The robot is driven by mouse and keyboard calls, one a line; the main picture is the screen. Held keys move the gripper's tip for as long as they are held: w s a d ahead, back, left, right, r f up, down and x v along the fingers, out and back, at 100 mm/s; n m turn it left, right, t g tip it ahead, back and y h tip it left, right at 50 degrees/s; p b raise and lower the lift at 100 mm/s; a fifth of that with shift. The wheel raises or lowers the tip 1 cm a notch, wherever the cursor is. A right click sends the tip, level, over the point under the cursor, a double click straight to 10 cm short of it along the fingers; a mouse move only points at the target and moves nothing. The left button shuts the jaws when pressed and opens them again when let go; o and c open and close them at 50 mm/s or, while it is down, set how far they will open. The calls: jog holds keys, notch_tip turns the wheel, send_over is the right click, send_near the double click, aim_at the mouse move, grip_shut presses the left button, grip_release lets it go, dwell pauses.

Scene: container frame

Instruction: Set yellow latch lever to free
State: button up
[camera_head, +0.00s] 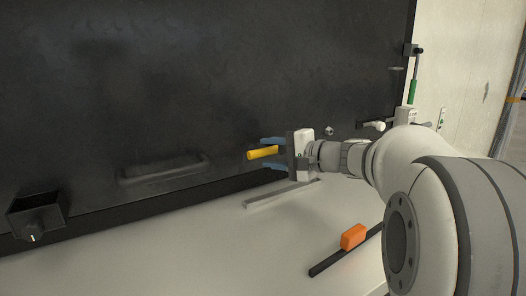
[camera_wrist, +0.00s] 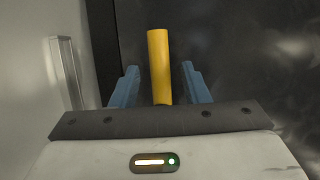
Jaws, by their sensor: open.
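The yellow latch lever (camera_head: 263,152) sticks out in front of the dark panel in the head view, pointing left. In the wrist view the yellow lever (camera_wrist: 159,62) stands between my two blue fingers and reaches beyond their tips. My gripper (camera_head: 266,154) is open around the lever, one finger above it and one below in the head view. In the wrist view my gripper (camera_wrist: 158,82) shows a gap on each side of the lever, smaller on the right. The lever's base is hidden behind my gripper body.
A black box with a knob (camera_head: 36,218) is at the lower left. A recessed handle (camera_head: 165,170) is in the dark panel (camera_head: 200,70). An orange block (camera_head: 353,237) sits on a dark rail at the lower right. A green-handled lever (camera_head: 412,91) is at the upper right.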

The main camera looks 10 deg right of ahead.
jog(key=shift+x, duration=1.45)
jog(key=shift+c, duration=0.4)
grip_shut()
